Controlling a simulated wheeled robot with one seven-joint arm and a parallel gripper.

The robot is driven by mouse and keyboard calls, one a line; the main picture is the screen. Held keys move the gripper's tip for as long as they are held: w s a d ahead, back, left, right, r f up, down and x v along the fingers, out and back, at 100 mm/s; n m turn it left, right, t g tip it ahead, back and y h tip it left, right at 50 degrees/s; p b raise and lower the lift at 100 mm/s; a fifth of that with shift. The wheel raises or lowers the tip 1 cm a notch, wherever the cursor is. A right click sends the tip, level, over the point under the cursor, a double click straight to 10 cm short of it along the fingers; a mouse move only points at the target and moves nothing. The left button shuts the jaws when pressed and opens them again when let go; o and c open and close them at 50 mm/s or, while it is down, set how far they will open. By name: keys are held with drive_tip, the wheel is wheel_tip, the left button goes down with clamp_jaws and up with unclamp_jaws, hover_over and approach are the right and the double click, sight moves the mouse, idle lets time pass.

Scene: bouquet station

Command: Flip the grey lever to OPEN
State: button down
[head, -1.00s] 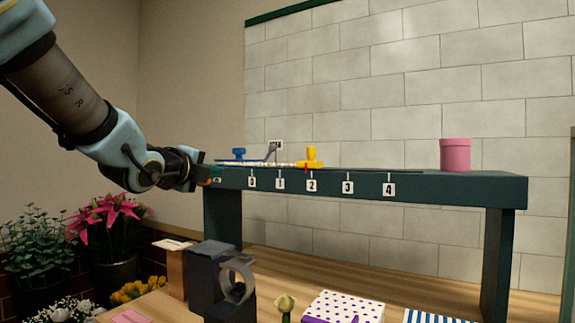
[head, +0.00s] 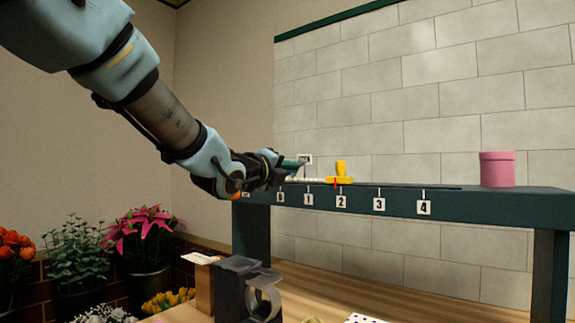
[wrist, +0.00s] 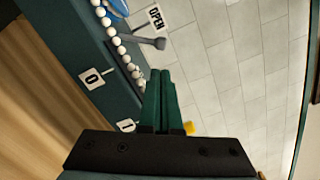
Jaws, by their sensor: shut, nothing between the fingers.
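The grey lever (wrist: 150,43) shows in the wrist view, beside a white OPEN label (wrist: 155,17). My gripper (head: 299,165) is over the left end of the dark green shelf (head: 455,205). Its green fingers (wrist: 160,76) are shut and empty in the wrist view. Their tips appear close to the lever, with a visible gap in that picture; I cannot tell the depth.
A row of white beads (wrist: 118,42) runs past the lever, with a blue part (wrist: 118,8) beyond. A yellow slider (head: 340,173) stands near mark 2. A pink canister (head: 497,169) is at the right. The shelf between them is clear.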

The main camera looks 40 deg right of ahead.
drive_tip(key=p+x, duration=0.1)
drive_tip(key=x, duration=0.5)
drive_tip(key=shift+p, duration=0.35)
drive_tip(key=shift+w+a+r+n, duration=0.1)
drive_tip(key=shift+w+r+n, duration=0.25)
drive_tip(key=shift+n, duration=0.45)
drive_tip(key=shift+w+a+r+n, duration=0.1)
drive_tip(key=shift+w+r+n, duration=0.25)
drive_tip(key=shift+n, duration=0.3)
drive_tip(key=shift+w+a+r+n, duration=0.1)
drive_tip(key=shift+w+r+n, duration=0.2)
drive_tip(key=shift+n, duration=0.35)
drive_tip(key=shift+w+a+r+n+y, duration=0.15)
drive_tip(key=shift+w+n, duration=0.15)
drive_tip(key=shift+n, duration=0.25)
drive_tip(key=shift+w+r+n+y, duration=0.2)
drive_tip(key=shift+w+n, duration=0.1)
drive_tip(key=shift+n, duration=0.25)
